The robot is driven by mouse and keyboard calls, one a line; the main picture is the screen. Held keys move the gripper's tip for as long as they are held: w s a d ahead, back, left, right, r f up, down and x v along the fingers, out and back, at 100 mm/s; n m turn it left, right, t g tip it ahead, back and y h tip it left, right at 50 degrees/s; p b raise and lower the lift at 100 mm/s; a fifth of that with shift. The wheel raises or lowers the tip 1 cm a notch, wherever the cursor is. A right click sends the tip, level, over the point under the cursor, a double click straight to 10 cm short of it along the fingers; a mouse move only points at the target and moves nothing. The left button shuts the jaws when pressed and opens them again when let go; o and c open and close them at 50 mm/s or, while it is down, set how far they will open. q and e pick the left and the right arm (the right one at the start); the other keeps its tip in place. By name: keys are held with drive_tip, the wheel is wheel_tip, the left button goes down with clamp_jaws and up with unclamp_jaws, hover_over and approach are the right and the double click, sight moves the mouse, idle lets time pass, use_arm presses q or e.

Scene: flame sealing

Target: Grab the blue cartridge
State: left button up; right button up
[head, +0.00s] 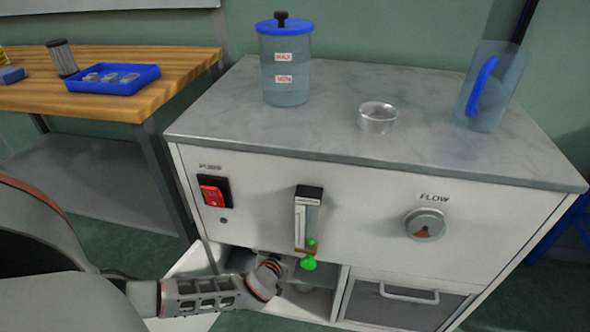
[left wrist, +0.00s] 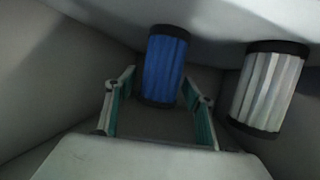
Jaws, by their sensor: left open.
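The blue cartridge (left wrist: 164,65), with dark end caps, stands inside a dim compartment in the left wrist view. My left gripper (left wrist: 158,84) is open, its two fingers on either side of the near end of the blue cartridge. Whether a finger touches it I cannot tell. In the head view my left arm reaches into the open lower-left compartment of the white cabinet (head: 270,213), and the blue cartridge cannot be made out there. My right gripper is not in view.
A whitish pleated cartridge (left wrist: 268,88) stands close to the right of my left gripper. Compartment walls enclose the space. On the cabinet top stand a blue-lidded container (head: 285,65), a small clear dish (head: 377,119) and a jug (head: 502,85). A wooden table (head: 120,112) is at left.

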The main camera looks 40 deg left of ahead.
use_arm(q)
drive_tip(key=c, duration=1.2)
drive_tip(key=shift+c, duration=0.2)
drive_tip(key=shift+r, duration=0.2)
